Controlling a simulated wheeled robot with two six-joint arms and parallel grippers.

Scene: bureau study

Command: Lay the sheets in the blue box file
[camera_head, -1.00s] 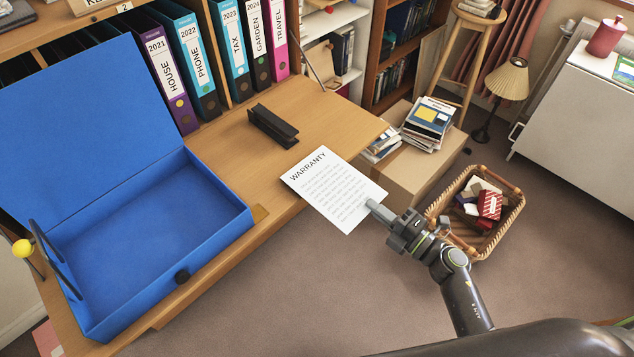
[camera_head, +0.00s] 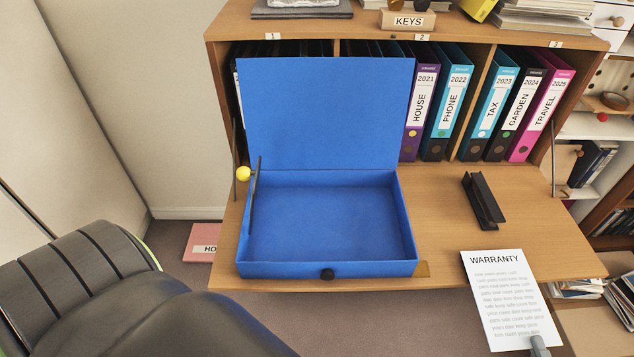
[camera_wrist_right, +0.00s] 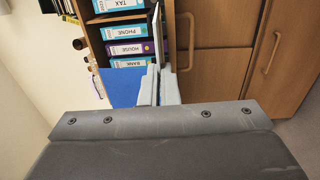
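The blue box file (camera_head: 330,220) lies open on the wooden desk flap, its lid (camera_head: 325,110) raised at the back. Its inside looks empty. A white WARRANTY sheet (camera_head: 500,300) is at the lower right, over the desk's front edge. My right gripper (camera_head: 539,346) is shut on its lower edge. In the right wrist view, the fingers (camera_wrist_right: 160,88) are together on a thin sheet (camera_wrist_right: 158,35) seen nearly edge-on, and part of the blue box (camera_wrist_right: 120,88) shows. My left gripper is out of view.
A black stand (camera_head: 483,201) is on the desk between box and sheet. Binders (camera_head: 455,100) fill the shelf behind. Metal stays flank the flap. A pink folder (camera_head: 202,243) lies at lower left. Desk space right of the box is mostly clear.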

